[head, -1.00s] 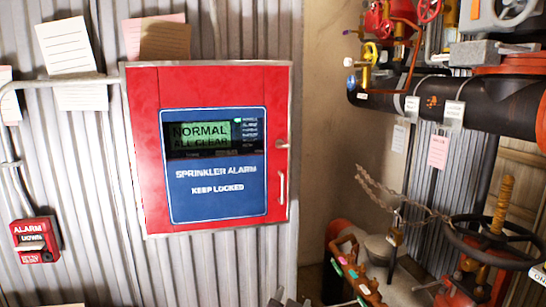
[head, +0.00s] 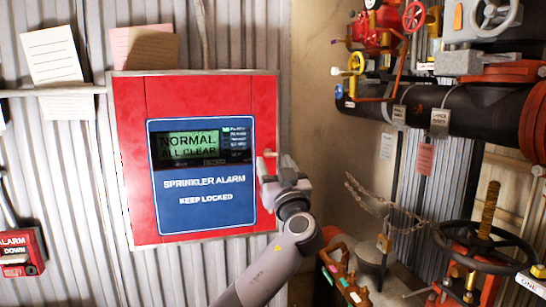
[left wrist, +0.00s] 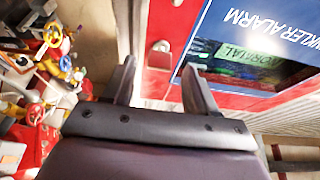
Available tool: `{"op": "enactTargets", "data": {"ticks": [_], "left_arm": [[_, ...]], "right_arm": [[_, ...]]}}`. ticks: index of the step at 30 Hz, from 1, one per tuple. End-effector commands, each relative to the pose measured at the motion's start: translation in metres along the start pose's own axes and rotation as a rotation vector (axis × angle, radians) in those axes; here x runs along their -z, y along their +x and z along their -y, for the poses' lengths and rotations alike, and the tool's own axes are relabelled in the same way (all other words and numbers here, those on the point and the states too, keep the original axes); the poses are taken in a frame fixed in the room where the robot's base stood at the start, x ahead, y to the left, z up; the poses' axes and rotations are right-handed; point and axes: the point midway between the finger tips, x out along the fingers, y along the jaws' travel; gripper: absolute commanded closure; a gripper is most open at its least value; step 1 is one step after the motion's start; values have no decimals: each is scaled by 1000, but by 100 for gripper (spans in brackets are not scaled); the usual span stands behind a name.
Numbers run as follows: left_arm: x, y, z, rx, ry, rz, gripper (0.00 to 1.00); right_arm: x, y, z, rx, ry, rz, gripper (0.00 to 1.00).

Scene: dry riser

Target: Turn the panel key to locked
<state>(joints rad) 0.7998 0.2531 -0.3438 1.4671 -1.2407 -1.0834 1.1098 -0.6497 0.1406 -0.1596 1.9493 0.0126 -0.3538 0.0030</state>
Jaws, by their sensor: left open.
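The red alarm panel (head: 130,150) hangs on the corrugated wall. Its screen (head: 188,145) reads NORMAL, ALL CLEAR, and its blue plate says KEEP LOCKED. My left gripper (head: 264,171) is open at that edge, just below the key, and hides the door handle. In the left wrist view, turned over, the open fingers (left wrist: 159,88) point at the red panel front (left wrist: 172,22). A small round metal piece (left wrist: 161,46) lies between and beyond them. I cannot tell whether they touch anything. My right gripper is out of view.
A thick black pipe (head: 470,117) with valves runs at the upper right. A black handwheel (head: 485,244) and a chain (head: 385,205) are at the lower right. A red alarm box (head: 22,252) is at the lower left.

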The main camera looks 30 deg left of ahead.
Motion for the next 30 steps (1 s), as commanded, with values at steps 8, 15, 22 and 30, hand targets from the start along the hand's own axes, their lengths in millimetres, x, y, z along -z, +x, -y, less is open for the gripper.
{"op": "enactTargets", "data": {"ticks": [8, 15, 22, 30], "left_arm": [[0, 22, 0, -1, 2, 1, 43], [-1, 22, 0, -2, 1, 1, 43], [-1, 22, 0, -2, 1, 1, 99], [-3, 21, -1, 3, -13, 1, 99]], "right_arm": [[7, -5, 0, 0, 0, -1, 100], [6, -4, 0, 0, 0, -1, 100], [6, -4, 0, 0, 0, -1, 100], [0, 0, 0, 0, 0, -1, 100]]}}
